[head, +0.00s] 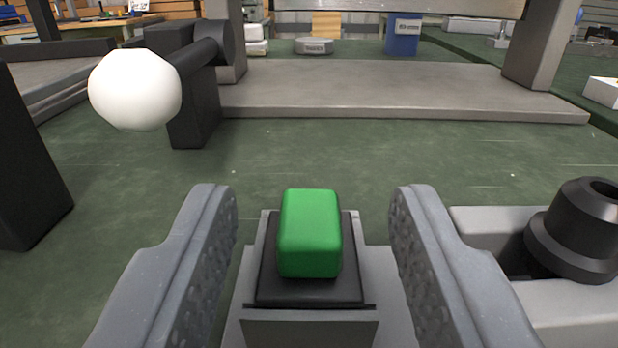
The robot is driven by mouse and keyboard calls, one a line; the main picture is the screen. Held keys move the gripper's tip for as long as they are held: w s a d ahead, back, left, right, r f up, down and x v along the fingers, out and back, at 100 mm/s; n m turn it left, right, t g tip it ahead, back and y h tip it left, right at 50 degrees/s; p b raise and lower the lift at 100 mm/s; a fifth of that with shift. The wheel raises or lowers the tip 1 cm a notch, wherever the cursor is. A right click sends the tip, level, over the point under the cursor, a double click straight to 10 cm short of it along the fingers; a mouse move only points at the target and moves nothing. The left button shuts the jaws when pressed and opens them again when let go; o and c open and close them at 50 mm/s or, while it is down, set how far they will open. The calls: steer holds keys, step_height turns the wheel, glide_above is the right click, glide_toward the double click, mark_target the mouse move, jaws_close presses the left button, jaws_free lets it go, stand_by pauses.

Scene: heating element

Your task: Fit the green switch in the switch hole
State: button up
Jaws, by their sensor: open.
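The green switch (310,235) stands upright on a black square base, set on top of a grey block (310,328) at the bottom middle. My gripper (314,205) is open, with one grey finger on each side of the switch. Clear gaps show between both fingers and the switch, so it does not touch either one. I cannot tell whether the block under the switch contains the switch hole, and no empty switch hole is plainly visible.
A white ball on a black arm (135,90) stands at upper left. A black cone-shaped part (577,235) sits in a grey block at right. A grey frame with a flat base (400,90) stands behind. Green floor between is clear.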

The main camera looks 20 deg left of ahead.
steer(key=shift+w+a+f, duration=0.1)
steer(key=shift+w+a, duration=0.1)
steer(key=shift+w, duration=0.35)
jaws_close()
